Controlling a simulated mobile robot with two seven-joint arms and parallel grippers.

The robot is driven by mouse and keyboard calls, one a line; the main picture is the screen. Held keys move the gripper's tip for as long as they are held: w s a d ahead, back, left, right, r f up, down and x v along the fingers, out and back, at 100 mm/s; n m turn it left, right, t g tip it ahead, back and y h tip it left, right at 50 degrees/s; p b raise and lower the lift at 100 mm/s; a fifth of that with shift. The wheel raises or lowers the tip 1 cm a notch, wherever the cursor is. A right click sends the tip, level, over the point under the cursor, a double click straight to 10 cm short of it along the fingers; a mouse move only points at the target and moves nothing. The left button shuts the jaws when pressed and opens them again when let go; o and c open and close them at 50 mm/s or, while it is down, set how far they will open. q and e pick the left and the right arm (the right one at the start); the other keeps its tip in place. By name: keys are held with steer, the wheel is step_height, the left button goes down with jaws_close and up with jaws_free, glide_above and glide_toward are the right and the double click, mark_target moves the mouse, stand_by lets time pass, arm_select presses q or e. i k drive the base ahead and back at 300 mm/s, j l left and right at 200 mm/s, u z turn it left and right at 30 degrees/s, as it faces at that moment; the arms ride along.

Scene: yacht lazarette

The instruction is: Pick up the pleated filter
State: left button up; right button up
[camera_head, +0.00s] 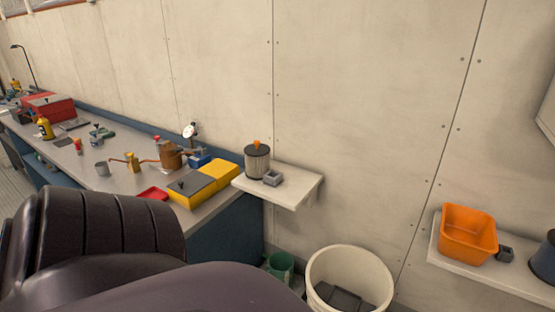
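One of my dark arms fills the lower left of the head view, well in front of the shelf and apart from the filter. Neither gripper shows in this view.
A long workbench (120,178) at left holds a yellow and grey case (205,184), a copper-coloured can and tools. A white bucket (350,265) and green bucket (281,264) stand below. A right shelf holds an orange bin (467,235). The wall between shelves is bare.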

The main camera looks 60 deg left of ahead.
mark_target(258, 154)
steer(key=k+j+z, duration=0.45)
steer(key=j+z, duration=0.15)
steer(key=k+j+z, duration=0.4)
steer(key=k+j, duration=0.25)
steer(key=k+j+z, duration=0.1)
steer(key=k+j, duration=0.4)
steer(key=k, duration=0.2)
